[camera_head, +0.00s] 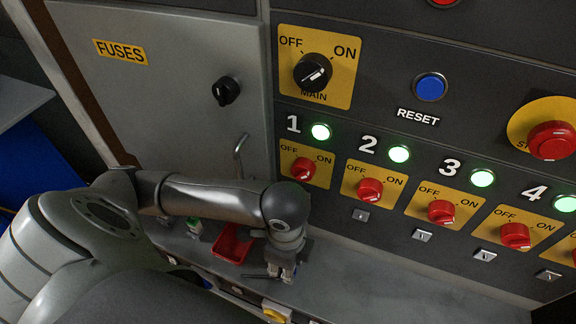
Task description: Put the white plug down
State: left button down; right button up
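My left arm comes in from the left, and its gripper (282,272) points down over the grey ledge (400,290) below the control panel, just right of a red tray (229,246). A small pale shape shows at the fingertips. It is too small to tell whether it is the white plug or part of the fingers, so I cannot tell whether the gripper is open or shut. I cannot make out the white plug anywhere else. My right gripper is not in view.
The panel (385,123) stands behind, with red switches (369,190), lit green lamps and a black main switch (313,72). A grey fuse cabinet (180,110) stands at the left. A small green and white item (194,227) lies left of the tray. The ledge's right part is clear.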

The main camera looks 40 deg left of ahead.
pick_arm(q)
jog(key=shift+w+a+f, duration=0.15)
jog(key=shift+w+f, duration=0.25)
jog(key=shift+f, duration=0.15)
jog(key=shift+w+a+f, duration=0.1)
jog(key=shift+w+f, duration=0.1)
jog(key=shift+f, duration=1.6)
jog(key=c, duration=1.1)
grip_release()
notch_tip(320, 180, up, 12)
jog(key=shift+p, duration=0.6)
